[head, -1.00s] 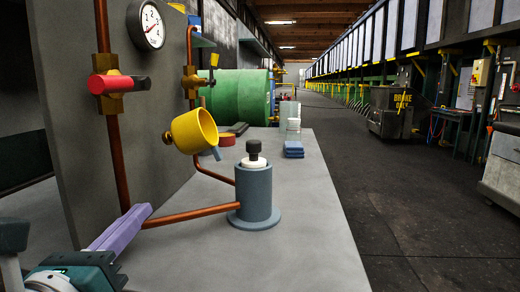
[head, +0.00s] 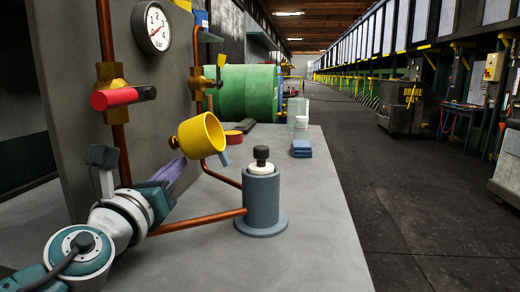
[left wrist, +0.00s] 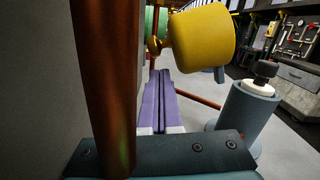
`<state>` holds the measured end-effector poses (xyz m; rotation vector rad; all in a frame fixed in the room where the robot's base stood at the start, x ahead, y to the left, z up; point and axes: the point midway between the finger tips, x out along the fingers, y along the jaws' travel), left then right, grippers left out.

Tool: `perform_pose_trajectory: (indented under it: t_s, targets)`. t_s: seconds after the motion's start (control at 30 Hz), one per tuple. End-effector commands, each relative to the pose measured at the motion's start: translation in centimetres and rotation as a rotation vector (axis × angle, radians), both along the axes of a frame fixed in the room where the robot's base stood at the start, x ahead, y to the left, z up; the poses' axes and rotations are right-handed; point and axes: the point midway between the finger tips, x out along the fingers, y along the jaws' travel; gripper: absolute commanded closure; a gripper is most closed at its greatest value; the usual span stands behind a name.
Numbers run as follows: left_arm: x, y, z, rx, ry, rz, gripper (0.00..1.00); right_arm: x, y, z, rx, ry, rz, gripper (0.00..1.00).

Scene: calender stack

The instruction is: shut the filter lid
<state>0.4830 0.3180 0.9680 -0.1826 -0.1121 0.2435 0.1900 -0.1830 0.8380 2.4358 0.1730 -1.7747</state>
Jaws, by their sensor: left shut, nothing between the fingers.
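A yellow cup-shaped piece (head: 201,135), which I take for the filter lid, is tilted with its open mouth to the upper right and a blue-grey tab beneath. A blue-grey cylinder (head: 262,200) stands upright on the bench to its right, with a white top and black knob. My left gripper (head: 182,166) has purple fingers, shut and empty, just below and left of the yellow piece. In the left wrist view the shut fingers (left wrist: 159,75) point below the yellow piece (left wrist: 203,44), with no clear contact. The cylinder (left wrist: 246,112) shows at right. My right gripper is out of view.
A vertical copper pipe (left wrist: 102,90) is very close to my left wrist. Copper pipes (head: 200,222) run low to the cylinder. Blue pads (head: 301,149) lie at the back; the bench front is clear.

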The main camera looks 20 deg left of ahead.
Motion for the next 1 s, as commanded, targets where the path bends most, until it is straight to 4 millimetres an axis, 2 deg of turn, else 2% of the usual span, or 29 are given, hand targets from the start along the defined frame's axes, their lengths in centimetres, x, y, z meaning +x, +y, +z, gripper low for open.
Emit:
perform_pose_trajectory:
  t_s: [0.1, 0.47, 0.63, 0.73, 1.0]
  targets:
    - [0.1, 0.2, 0.9, 0.000, -0.001, 0.000, 1.00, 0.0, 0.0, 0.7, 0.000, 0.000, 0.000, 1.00]
    - [0.1, 0.2, 0.9, 0.002, 0.000, 0.000, 1.00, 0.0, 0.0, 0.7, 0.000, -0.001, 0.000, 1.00]
    - [0.1, 0.0, 2.8, 0.122, 0.030, -0.001, 1.00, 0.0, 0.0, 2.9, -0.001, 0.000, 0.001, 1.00]
    - [0.2, -0.4, 3.9, 0.131, 0.032, -0.001, 1.00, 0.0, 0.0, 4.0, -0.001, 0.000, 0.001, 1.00]
    - [0.3, -0.7, 4.1, 0.131, 0.032, 0.001, 1.00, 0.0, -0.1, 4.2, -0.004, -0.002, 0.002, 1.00]
